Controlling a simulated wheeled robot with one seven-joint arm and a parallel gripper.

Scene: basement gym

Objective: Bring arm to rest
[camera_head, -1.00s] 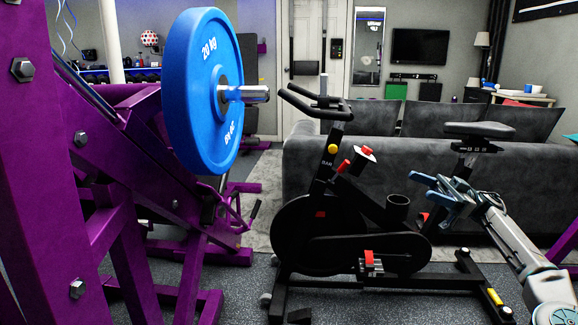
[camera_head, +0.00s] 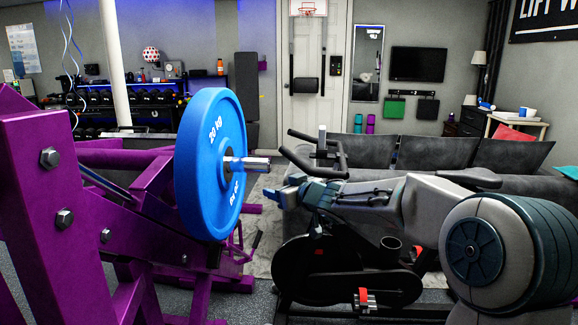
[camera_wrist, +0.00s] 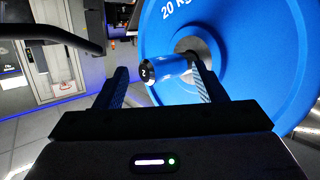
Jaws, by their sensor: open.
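My gripper (camera_head: 284,193) is open and empty. In the head view it points left, just right of a blue 20 kg plate (camera_head: 212,205) and slightly below the silver sleeve (camera_head: 245,164) that carries it. My arm reaches across in front of the exercise bike. In the wrist view my gripper's fingers (camera_wrist: 160,78) stand apart. The sleeve's end (camera_wrist: 150,72) shows in the gap between them, with the plate (camera_wrist: 240,60) behind. I cannot tell how far the sleeve is from the fingers.
A purple weight machine (camera_head: 60,170) fills the left. A black exercise bike (camera_head: 330,270) stands behind and below my arm. A grey sofa (camera_head: 480,190) is farther back. A dumbbell rack (camera_head: 150,97) stands at the far left wall.

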